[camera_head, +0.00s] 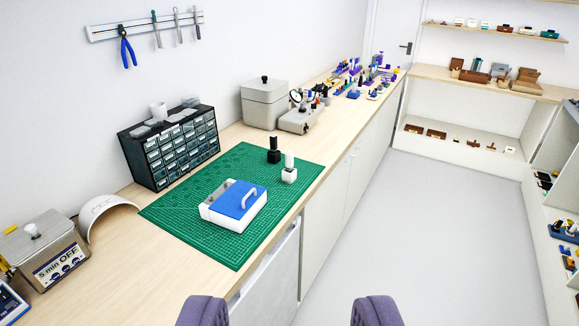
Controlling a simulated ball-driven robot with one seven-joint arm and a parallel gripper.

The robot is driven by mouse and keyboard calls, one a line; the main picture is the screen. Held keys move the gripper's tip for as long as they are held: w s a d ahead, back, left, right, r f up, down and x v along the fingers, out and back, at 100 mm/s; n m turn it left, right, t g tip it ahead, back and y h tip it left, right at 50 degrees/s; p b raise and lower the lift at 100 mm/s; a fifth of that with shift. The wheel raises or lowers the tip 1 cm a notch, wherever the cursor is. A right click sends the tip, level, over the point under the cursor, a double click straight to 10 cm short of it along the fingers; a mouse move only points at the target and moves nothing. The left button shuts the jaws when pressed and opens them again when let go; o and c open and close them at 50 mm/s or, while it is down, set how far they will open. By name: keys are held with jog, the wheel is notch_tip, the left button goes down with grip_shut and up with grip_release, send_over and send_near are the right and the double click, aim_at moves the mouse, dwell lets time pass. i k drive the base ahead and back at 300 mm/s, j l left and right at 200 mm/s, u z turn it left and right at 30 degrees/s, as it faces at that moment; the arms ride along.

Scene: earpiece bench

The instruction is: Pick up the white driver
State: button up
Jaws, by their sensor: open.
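A small upright white piece (289,174), which looks like the white driver, stands on the green cutting mat (185,205) near its right edge. It has a wide squarish base and a narrower white top. A similar black piece (274,156) stands just behind it to the left, close beside it. My gripper (289,312) shows as two purple fingers at the bottom edge, spread wide apart with nothing between them. It is well short of the white piece, which is ahead of it, roughly centred between the fingers in the picture.
A white box with a blue top and handle (234,205) sits on the mat nearer me. A drawer cabinet (180,150), grey canister (264,103) and dial instrument (300,118) line the bench. An ultrasonic-type tank (45,250) is at left. The floor (430,230) right is clear.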

aim_at(288, 154)
jog(key=i+l+u, duration=0.1)
jog(key=u, duration=0.25)
jog(key=i+l+u, duration=0.45)
jog(key=u, duration=0.25)
jog(key=i+l, duration=0.2)
jog(key=l, duration=0.15)
jog(key=i+l+u, duration=0.15)
jog(key=l, duration=0.2)
jog(key=i+l, duration=0.25)
jog(key=l, duration=0.15)
jog(key=i+l+u, duration=0.1)
jog(key=l, duration=0.25)
jog(key=i+l+u, duration=0.1)
jog(key=i+l, duration=0.15)
jog(key=l, duration=0.15)
jog(key=i+l, duration=0.15)
jog(key=l, duration=0.3)
jog(key=i+l, duration=0.15)
jog(key=l, duration=0.2)
jog(key=i+l, duration=0.1)
jog(key=l, duration=0.2)
jog(key=i+l, duration=0.15)
jog(key=l, duration=0.2)
jog(key=i+l, duration=0.15)
jog(key=l, duration=0.2)
jog(key=i+l, duration=0.1)
jog(key=l, duration=0.2)
jog(key=i+u, duration=0.05)
